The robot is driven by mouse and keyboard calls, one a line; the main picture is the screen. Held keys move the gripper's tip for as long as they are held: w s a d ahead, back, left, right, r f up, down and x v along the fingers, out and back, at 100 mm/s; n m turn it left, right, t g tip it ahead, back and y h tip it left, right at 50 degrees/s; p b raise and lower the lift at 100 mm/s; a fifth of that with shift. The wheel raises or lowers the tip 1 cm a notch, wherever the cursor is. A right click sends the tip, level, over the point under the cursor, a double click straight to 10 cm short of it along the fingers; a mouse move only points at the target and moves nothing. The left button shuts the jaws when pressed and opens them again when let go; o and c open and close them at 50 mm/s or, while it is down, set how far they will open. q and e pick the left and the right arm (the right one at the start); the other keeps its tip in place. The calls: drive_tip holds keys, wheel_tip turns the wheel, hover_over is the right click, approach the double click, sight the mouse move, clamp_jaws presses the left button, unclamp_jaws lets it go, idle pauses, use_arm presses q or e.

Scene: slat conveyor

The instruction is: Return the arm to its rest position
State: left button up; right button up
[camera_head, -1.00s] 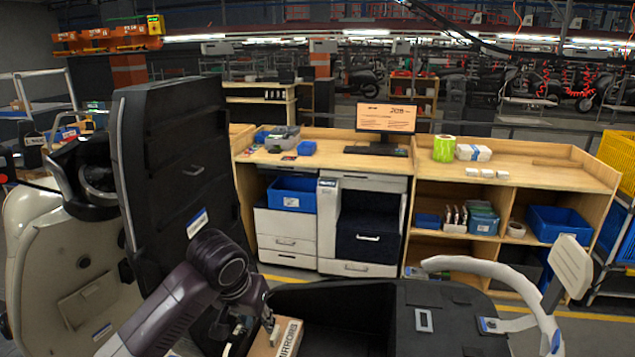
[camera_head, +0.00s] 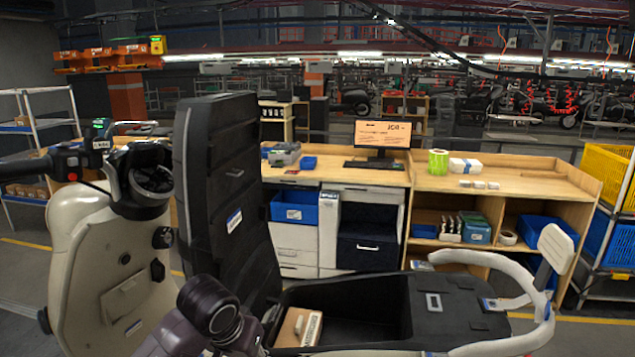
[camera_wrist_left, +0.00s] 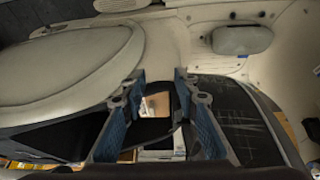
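My left arm (camera_head: 212,315) shows low in the head view, folded in front of the open storage compartment; its gripper is out of sight there. In the left wrist view my left gripper (camera_wrist_left: 159,88) has its two blue-padded fingers apart with nothing held between them. A brown cardboard box with a white printed label (camera_head: 298,328) lies in the left part of the black compartment (camera_head: 405,310), apart from the arm. A small brown patch shows beyond the fingers in the wrist view; I cannot tell if it is that box. My right gripper is not in view.
A cream scooter (camera_head: 95,285) with a raised black seat (camera_head: 215,180) stands close on the left. A white curved grab rail (camera_head: 500,262) rises at right. A wooden workbench (camera_head: 330,172) with a monitor (camera_head: 382,134) and blue bins is behind.

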use_arm(q)
drive_tip(key=s+d+f+h, duration=0.1)
drive_tip(key=s+f, duration=1)
drive_tip(key=s, duration=0.4)
drive_tip(key=s+a+f+y, duration=0.15)
drive_tip(key=s+a, duration=0.25)
drive_tip(key=s, duration=0.4)
drive_tip(key=s+a+f+y, duration=0.15)
drive_tip(key=s+a, duration=0.25)
drive_tip(key=s, duration=0.4)
wheel_tip(320, 180, down, 36)
drive_tip(key=s+r+g+h+b, duration=0.1)
drive_tip(key=s+g+b, duration=0.15)
drive_tip(key=b, duration=0.55)
drive_tip(key=s+a+f+b, duration=0.1)
drive_tip(key=s+f+b, duration=0.1)
drive_tip(key=s+f, duration=0.6)
drive_tip(key=s+a+f+b, duration=0.2)
drive_tip(key=s+f, duration=0.6)
drive_tip(key=f, duration=0.5)
drive_tip(key=shift+s+g+b, duration=0.25)
drive_tip(key=shift+g+b, duration=0.1)
drive_tip(key=shift+b, duration=0.25)
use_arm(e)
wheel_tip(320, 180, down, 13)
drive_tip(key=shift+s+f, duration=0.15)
